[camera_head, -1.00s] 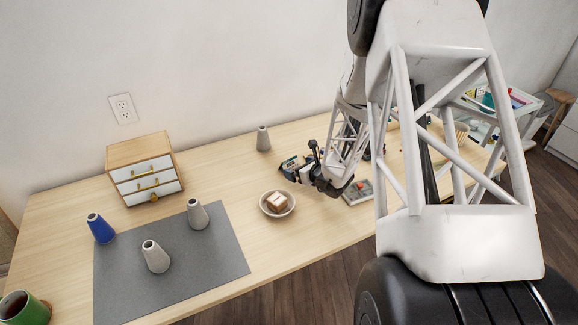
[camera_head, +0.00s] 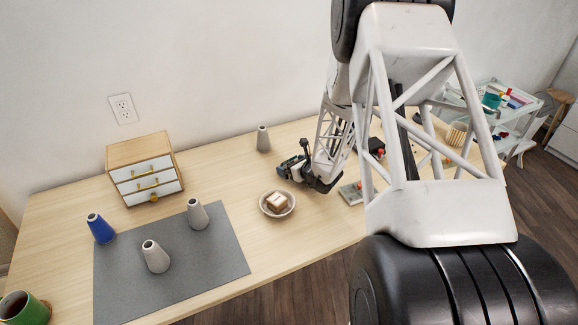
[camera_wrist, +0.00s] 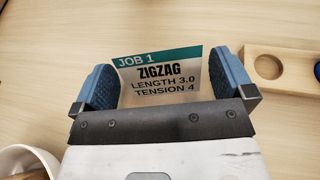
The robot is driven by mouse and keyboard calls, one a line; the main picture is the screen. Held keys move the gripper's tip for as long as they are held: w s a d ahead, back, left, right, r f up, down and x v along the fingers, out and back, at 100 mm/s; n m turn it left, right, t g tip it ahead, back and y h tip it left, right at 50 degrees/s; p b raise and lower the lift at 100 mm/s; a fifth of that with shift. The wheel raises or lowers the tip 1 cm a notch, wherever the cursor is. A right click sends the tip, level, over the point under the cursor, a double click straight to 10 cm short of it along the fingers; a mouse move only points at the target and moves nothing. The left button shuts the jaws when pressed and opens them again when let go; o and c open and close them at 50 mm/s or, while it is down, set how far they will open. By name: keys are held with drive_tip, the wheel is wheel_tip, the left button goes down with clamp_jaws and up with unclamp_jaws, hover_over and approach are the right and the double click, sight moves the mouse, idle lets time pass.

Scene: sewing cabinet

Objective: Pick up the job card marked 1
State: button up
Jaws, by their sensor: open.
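The job card marked 1 (camera_wrist: 161,78) shows in the wrist view, with a teal top band and the words zigzag, length 3.0 and tension 4. It is tilted slightly and lies between the two blue finger pads of my gripper (camera_wrist: 163,76), with a gap at each side. My gripper is open. In the head view my gripper (camera_head: 293,168) is low over the table, right of and behind the small bowl. The card cannot be made out clearly there.
A bowl (camera_head: 267,207) with a light block (camera_head: 278,201) is close by; its rim shows at the wrist view's lower left. A wooden piece with a round recess (camera_wrist: 287,69) is right of the fingers. Cones, a grey mat (camera_head: 200,262) and a drawer box (camera_head: 126,151) stand left.

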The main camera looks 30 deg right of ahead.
drive_tip(key=c, duration=0.8)
drive_tip(key=shift+r, duration=0.1)
drive_tip(key=shift+c, duration=0.2)
wheel_tip(320, 180, up, 10)
idle(0.4)
idle(0.5)
